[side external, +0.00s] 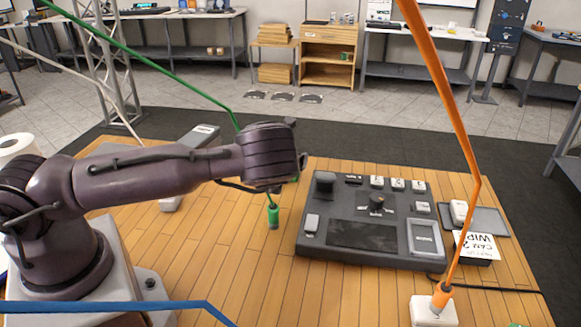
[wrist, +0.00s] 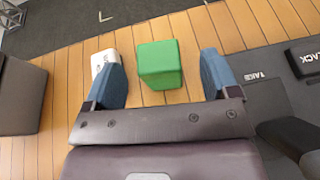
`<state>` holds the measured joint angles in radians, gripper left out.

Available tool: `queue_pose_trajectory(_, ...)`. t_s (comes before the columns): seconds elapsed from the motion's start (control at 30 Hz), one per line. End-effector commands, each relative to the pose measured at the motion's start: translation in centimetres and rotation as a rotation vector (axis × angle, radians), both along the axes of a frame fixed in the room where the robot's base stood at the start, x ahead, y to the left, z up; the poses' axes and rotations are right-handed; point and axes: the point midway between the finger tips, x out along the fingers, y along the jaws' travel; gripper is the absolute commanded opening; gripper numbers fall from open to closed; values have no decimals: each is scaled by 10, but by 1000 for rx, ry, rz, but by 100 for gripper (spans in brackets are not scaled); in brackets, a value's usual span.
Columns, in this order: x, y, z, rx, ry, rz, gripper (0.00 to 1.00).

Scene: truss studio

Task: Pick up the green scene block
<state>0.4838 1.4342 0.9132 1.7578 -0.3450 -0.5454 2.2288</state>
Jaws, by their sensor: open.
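The green block (wrist: 160,64) lies on the wooden tabletop in the wrist view, ahead of my gripper (wrist: 158,60) and framed between its two blue fingers. The fingers are apart, with wood showing on both sides of the block, and nothing is held. In the side view my gripper (side external: 272,182) hangs over the table left of the control panel, its fingers mostly hidden. I cannot make out the block for certain there.
A white block (wrist: 103,60) sits by the left finger. The dark control panel (side external: 322,257) lies to the right. Bare wood (side external: 250,270) lies in front.

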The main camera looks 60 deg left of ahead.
Motion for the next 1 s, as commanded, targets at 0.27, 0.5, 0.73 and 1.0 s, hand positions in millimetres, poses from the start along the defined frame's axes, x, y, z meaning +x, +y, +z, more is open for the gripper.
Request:
queue_pose_trajectory(0.27, 24, 24, -14, 0, 0, 1, 81)
queue_pose_trajectory(0.5, 27, 25, -15, 0, 0, 1, 81)
queue_pose_trajectory(0.73, 27, 25, -15, 0, 0, 1, 42)
queue_pose_trajectory(1.0, 27, 25, -15, 0, 0, 1, 25)
